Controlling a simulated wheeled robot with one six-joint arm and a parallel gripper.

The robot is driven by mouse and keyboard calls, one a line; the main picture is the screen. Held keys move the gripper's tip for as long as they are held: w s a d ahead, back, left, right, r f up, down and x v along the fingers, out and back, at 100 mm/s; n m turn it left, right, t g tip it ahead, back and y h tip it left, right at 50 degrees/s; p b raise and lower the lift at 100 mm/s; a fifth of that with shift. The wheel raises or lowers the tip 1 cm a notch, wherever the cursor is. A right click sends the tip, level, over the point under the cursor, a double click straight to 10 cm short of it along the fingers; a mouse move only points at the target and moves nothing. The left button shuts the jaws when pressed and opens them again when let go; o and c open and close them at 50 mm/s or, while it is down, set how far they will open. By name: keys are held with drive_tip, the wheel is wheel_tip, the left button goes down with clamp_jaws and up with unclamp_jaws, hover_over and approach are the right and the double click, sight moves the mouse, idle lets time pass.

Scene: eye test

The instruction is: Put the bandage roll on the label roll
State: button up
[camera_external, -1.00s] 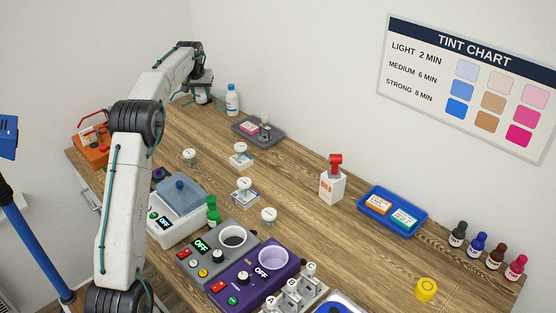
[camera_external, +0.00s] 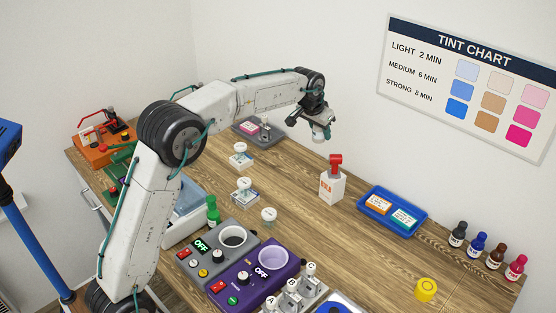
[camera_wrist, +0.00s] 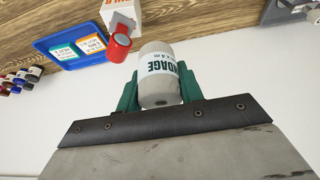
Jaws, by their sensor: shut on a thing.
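The bandage roll (camera_wrist: 158,62) is a pale grey-white cylinder with a printed "BANDAGE" band, held between the green fingers of my gripper (camera_wrist: 158,76) in the wrist view. In the external view my gripper (camera_external: 322,128) is high above the back of the table, left of and above the red-topped white bottle. The roll shows there only as a small pale shape (camera_external: 322,117). A short yellow roll (camera_external: 426,289) stands at the front right of the table and looks like the label roll; no lettering on it is readable. My gripper is far from it.
Several small bottles (camera_external: 477,243) line the right back edge. Purple (camera_external: 284,290) and grey (camera_external: 211,273) devices are at the front. Bare table surrounds the yellow roll.

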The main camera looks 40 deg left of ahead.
drive_tip(key=s+d+m+h, duration=0.15)
drive_tip(key=s+d, duration=0.25)
drive_tip(key=d, duration=0.7)
drive_tip(key=s+d+m, duration=0.3)
drive_tip(key=d, duration=0.9)
drive_tip(key=s+d+f+m+g+h, duration=0.15)
drive_tip(key=s+d+m, duration=0.35)
drive_tip(key=s+d, duration=1.4)
approach(430, 281)
drive_tip(key=shift+w+d+f+n, duration=0.15)
drive_tip(key=shift+w+d+f, duration=0.1)
drive_tip(key=shift+f, duration=0.2)
drive_tip(key=shift+w+d+f+n, duration=0.1)
drive_tip(key=shift+w+d+f, duration=0.05)
drive_tip(key=shift+d+f, duration=0.2)
drive_tip(key=shift+w+d+f, duration=0.15)
drive_tip(key=shift+w+f, duration=0.1)
drive_tip(key=shift+w, duration=0.1)
drive_tip(key=shift+f, duration=1.6)
